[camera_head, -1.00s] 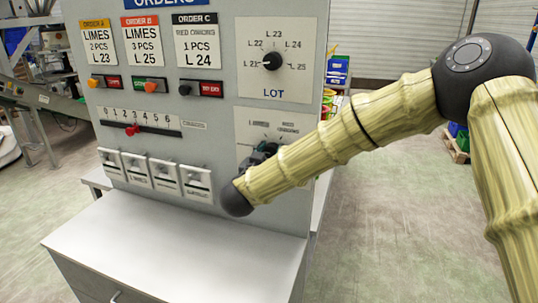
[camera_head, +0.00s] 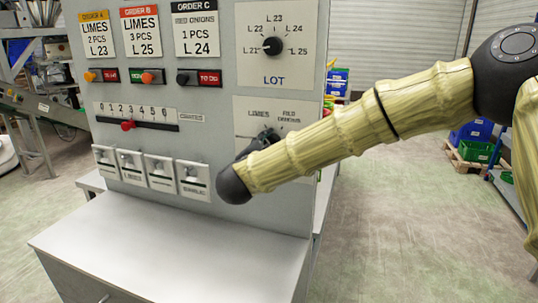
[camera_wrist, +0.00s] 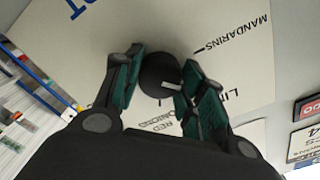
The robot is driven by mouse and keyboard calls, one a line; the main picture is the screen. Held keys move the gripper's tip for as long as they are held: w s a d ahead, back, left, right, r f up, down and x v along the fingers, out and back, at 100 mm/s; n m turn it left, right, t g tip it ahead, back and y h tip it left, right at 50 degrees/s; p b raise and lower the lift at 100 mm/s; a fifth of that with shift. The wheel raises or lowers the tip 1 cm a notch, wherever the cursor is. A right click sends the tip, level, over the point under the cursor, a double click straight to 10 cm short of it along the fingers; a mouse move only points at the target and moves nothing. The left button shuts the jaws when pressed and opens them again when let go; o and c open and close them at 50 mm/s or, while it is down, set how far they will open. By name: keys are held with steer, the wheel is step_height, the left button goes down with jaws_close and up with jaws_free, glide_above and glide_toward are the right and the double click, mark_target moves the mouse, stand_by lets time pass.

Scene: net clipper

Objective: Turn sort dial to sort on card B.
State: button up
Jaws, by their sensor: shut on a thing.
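The sort dial is a black round knob with a white pointer mark (camera_wrist: 158,75), between my fingers in the wrist view. Its white mark points to the right, roughly towards the partly hidden "LIMES" label. "MANDARINS" and "RED ONIONS" are also printed around it. My gripper (camera_wrist: 160,85) is shut on the knob, with one finger on each side. In the head view my wrist hides most of the dial on its plate (camera_head: 247,106), below the LOT plate. Card B (camera_head: 140,30) reads "ORDER B, LIMES, 3 PCS, L 25".
The LOT dial (camera_head: 272,46) sits just above. Order cards A (camera_head: 97,34) and C (camera_head: 195,28), buttons, a slider with a red knob (camera_head: 128,125) and several flip switches (camera_head: 160,170) are to the left. A bare grey ledge (camera_head: 180,235) juts out below.

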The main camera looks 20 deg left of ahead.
steer(key=shift+f+m+b, duration=0.1)
steer(key=shift+m+b, duration=0.85)
steer(key=shift+m, duration=0.25)
steer(key=o, duration=1.1)
steer(key=shift+s, duration=0.1)
steer(key=s, duration=1.1)
steer(key=shift+s+a, duration=0.2)
steer(key=shift+s, duration=0.2)
